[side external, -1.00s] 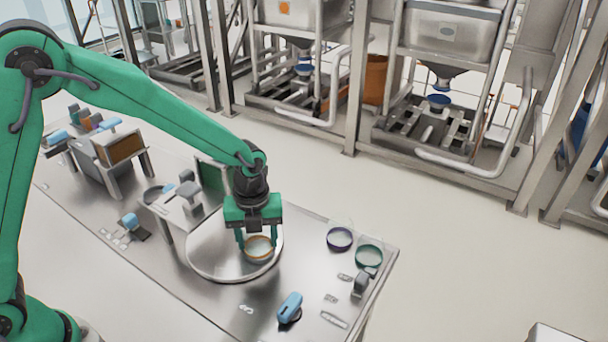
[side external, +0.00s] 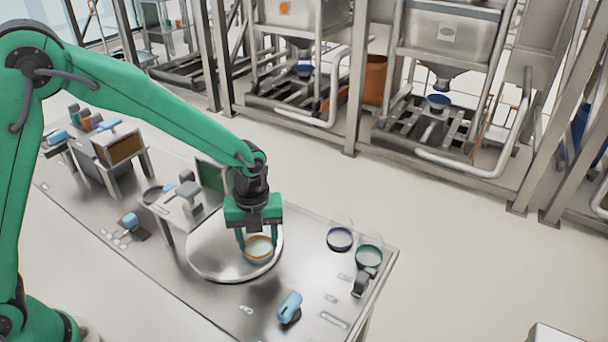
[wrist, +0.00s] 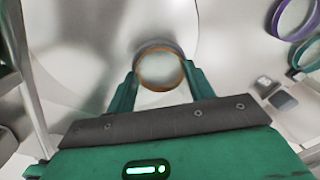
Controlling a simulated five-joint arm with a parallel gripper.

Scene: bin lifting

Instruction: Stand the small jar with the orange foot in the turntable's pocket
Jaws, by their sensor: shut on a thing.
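The small jar with the orange foot (side external: 259,249) is clear, with an orange ring low down, and stands upright over the right part of the round turntable (side external: 205,262). My gripper (side external: 258,243) is shut on the jar, a finger on each side. In the wrist view the jar (wrist: 160,70) sits between the green fingertips (wrist: 158,84). A grey curved edge shows just beyond its far rim. The pocket is hidden under the jar and gripper, and I cannot tell whether the jar's foot is down in it.
A jar with a purple ring (side external: 339,239) and one with a green ring (side external: 369,257) stand right of the turntable. A blue-handled tool (side external: 290,307) lies at the front. A small stand (side external: 180,212) is close behind the turntable's left side.

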